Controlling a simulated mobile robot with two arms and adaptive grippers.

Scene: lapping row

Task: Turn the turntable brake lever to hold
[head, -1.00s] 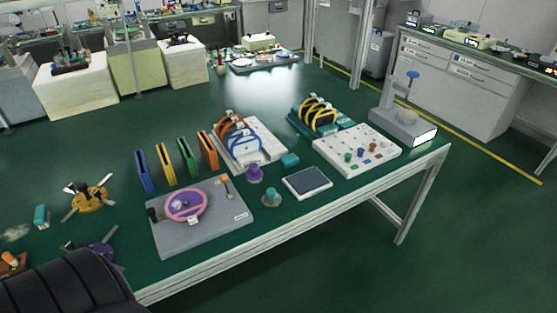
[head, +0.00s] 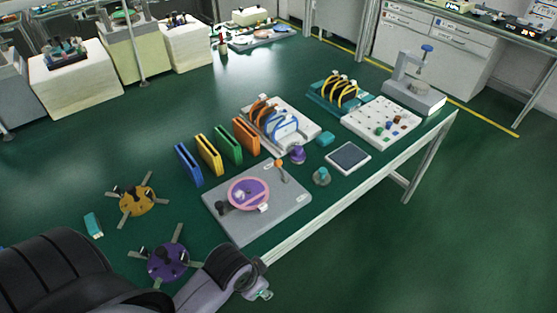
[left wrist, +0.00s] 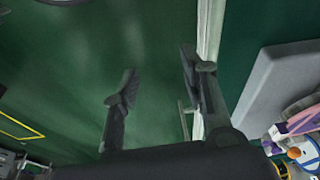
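The turntable (head: 249,193) is a pink-rimmed purple disc on a flat grey base (head: 285,209) near the table's front edge. An orange-tipped lever (head: 280,165) stands at the base's far right corner; I take it for the brake lever, and its marked position is too small to read. A dark knob (head: 221,208) sits at the base's left. My left arm comes in at the lower left, its end near the table's front edge, short of the base. In the left wrist view my left gripper (left wrist: 158,65) has its fingers apart with nothing between them. My right gripper is not in view.
Four coloured upright holders (head: 228,145) stand behind the base. A purple knobbed piece (head: 297,154), a teal knobbed piece (head: 321,176) and a dark pad (head: 348,157) lie to its right. Yellow (head: 137,201) and purple (head: 167,262) armed discs lie left. Floor beyond the front edge is clear.

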